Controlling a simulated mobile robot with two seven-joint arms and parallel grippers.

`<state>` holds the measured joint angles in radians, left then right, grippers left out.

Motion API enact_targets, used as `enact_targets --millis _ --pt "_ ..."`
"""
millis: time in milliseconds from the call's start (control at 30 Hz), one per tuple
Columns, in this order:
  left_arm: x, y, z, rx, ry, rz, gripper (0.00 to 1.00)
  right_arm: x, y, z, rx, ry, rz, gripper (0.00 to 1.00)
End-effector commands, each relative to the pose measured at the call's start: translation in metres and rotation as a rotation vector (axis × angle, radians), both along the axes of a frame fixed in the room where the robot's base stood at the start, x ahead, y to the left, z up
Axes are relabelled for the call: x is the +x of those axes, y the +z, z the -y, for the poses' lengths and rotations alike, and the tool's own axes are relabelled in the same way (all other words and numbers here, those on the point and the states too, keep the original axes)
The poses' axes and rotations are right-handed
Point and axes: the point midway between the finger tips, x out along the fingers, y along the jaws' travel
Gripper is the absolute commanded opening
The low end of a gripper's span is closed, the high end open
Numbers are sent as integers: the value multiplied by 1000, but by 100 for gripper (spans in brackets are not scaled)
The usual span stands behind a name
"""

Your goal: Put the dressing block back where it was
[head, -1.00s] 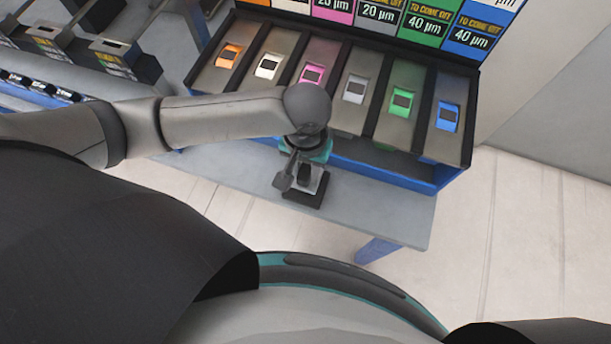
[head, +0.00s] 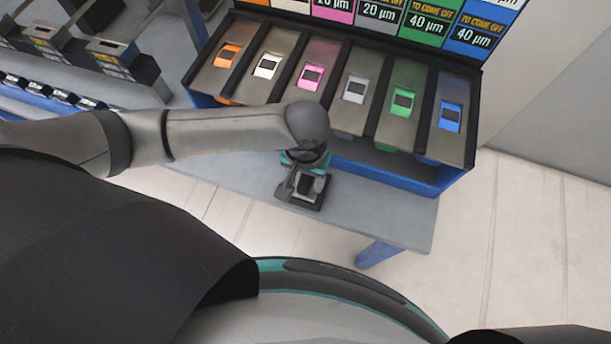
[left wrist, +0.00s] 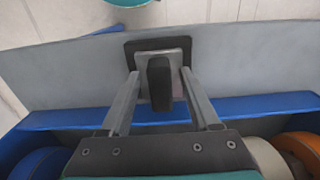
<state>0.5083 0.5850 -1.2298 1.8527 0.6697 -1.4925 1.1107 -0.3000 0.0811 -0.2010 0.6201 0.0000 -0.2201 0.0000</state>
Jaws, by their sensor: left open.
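The dressing block looks like a dark upright bar (left wrist: 159,90) on a pale grey plate with a square black base (left wrist: 135,46). It stands on the grey bench near its front edge; the base also shows in the head view (head: 312,205). My left gripper (head: 304,187) is low over it. In the left wrist view the two fingers of this gripper (left wrist: 159,72) are apart, one on each side of the dark bar. Gaps show between bar and fingers. My right gripper is out of view.
A rack with sloped lanes and coloured blocks (head: 403,101) stands just behind on the bench (head: 390,222), with a blue front ledge (head: 385,173). Machines (head: 118,62) stand at the far left. The bench is clear right of the block.

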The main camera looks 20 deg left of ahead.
Motion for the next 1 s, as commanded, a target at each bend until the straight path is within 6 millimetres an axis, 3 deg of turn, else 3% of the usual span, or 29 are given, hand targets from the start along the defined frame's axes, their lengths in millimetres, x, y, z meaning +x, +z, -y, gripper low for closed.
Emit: enact_targets --millis 267,700,1000 --pt "0 4 0 1 -1 1 62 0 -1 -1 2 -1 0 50" --pt "1 94 0 -1 1 1 62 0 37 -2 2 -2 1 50" --pt "0 123 0 0 1 0 62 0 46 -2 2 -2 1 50"
